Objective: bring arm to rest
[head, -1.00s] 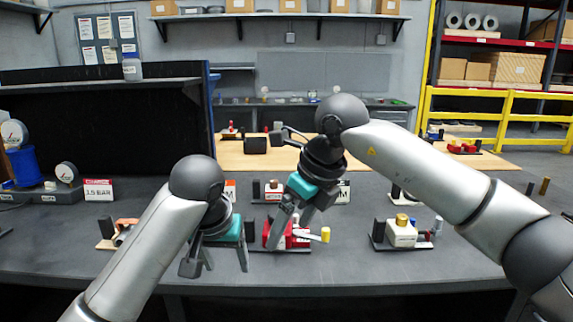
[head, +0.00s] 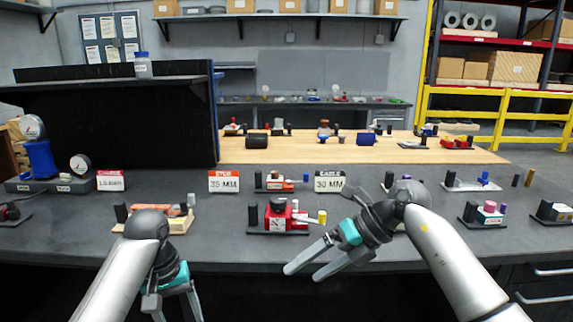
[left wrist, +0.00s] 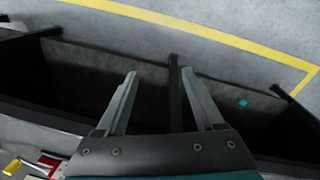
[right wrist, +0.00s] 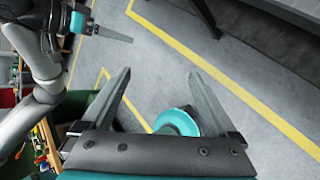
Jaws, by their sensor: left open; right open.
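In the head view, my right gripper (head: 303,274) is open and empty at the table's front edge, its fingers pointing left and down. My left gripper (head: 178,312) hangs low at the bottom left, open, fingers downward. The right wrist view shows its two fingers (right wrist: 158,105) spread over the floor. The left wrist view shows its fingers (left wrist: 158,90) apart with nothing between them. A red valve unit (head: 280,216) with a light lever and a yellow cylinder stands on the table, left of and behind my right gripper, apart from it.
The dark table (head: 215,255) holds several small valve units, including an orange-topped one (head: 160,212) behind my left arm. Signs reading 35 MM (head: 224,181) and 30 MM (head: 329,181) stand farther back. A gauge stand (head: 45,184) is at far left.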

